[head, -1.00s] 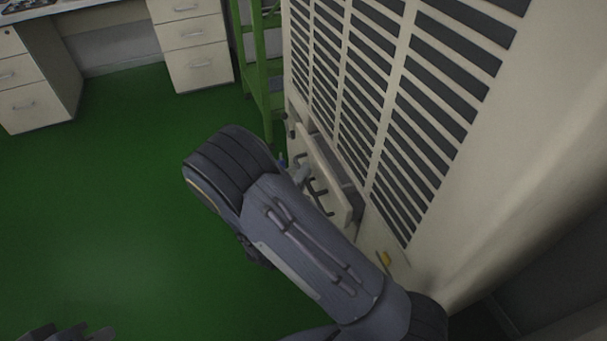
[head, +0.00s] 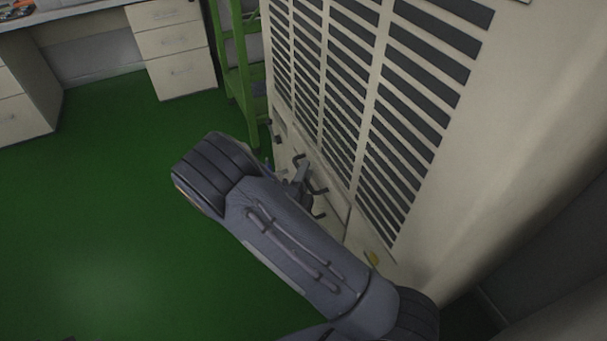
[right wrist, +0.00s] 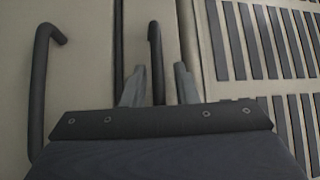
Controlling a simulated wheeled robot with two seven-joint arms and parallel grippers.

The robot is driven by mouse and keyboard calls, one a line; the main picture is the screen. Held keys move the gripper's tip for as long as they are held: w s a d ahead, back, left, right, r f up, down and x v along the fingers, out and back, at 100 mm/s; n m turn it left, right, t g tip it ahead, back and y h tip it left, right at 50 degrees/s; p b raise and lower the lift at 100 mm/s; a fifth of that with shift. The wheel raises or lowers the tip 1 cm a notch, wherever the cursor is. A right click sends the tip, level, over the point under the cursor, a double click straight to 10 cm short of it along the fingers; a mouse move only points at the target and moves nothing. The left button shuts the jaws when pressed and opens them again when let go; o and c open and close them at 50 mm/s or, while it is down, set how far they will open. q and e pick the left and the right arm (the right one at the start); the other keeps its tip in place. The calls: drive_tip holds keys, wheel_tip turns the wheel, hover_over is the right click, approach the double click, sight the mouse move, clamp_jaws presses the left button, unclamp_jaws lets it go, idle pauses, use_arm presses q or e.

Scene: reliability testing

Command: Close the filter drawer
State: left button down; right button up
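The filter drawer (head: 334,204) is a beige panel low on the large beige cabinet, below its dark vent slats. In the head view it looks about flush with the cabinet, with no clear gap showing. Dark bar handles (head: 319,188) stand out from the front. My right gripper (head: 302,174) is at the drawer front, partly hidden behind my forearm. In the right wrist view its two grey fingers (right wrist: 159,82) are apart, with a dark handle (right wrist: 154,38) showing between them. I cannot tell whether they touch it. My left gripper is not clearly in view.
The slatted cabinet (head: 460,150) fills the right side. A green metal frame (head: 240,75) stands just beyond it. Beige desk drawers (head: 180,65) are at the back left. The green floor (head: 90,220) to the left is clear.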

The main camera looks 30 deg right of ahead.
drive_tip(key=shift+s+f, duration=0.1)
drive_tip(key=shift+f, duration=0.1)
drive_tip(key=shift+s+a, duration=0.2)
drive_tip(key=r+p+v, duration=0.1)
drive_tip(key=v, duration=0.6)
drive_tip(key=shift+f, duration=0.4)
drive_tip(key=shift+a, duration=0.1)
